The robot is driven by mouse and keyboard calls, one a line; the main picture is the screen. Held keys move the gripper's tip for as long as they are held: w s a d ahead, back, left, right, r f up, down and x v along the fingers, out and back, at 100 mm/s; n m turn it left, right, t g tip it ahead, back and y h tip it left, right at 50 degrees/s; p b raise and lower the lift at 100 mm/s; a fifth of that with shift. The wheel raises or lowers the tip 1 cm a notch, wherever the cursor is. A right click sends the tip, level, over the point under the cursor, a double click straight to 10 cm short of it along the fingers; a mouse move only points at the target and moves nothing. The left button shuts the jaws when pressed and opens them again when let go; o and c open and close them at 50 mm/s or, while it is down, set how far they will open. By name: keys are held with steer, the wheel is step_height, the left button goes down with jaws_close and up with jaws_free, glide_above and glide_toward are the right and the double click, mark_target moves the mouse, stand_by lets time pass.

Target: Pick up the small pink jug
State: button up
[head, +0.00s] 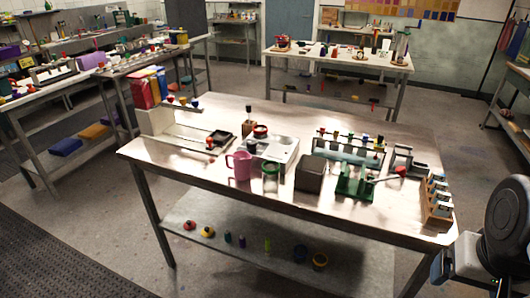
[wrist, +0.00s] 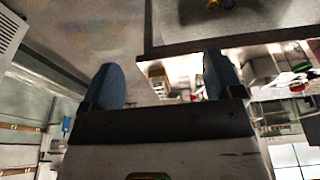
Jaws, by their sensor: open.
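The small pink jug (head: 240,166) stands upright near the front edge of the metal table (head: 285,187), left of centre, in the head view. Its handle points left. I cannot make it out in the wrist view. My gripper (wrist: 163,82) is open, with its two blue fingers apart and nothing between them. In the head view my arm is at the lower right, past the table's right end and far from the jug.
A clear glass jar (head: 270,181) stands just right of the jug, and a dark grey box (head: 309,173) beyond it. A white hotplate unit (head: 271,148) is behind. A green stand (head: 354,185) and a wooden rack (head: 436,200) are to the right. The table's front left is clear.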

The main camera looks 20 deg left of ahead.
steer(key=c, duration=0.8)
steer(key=shift+c, duration=0.2)
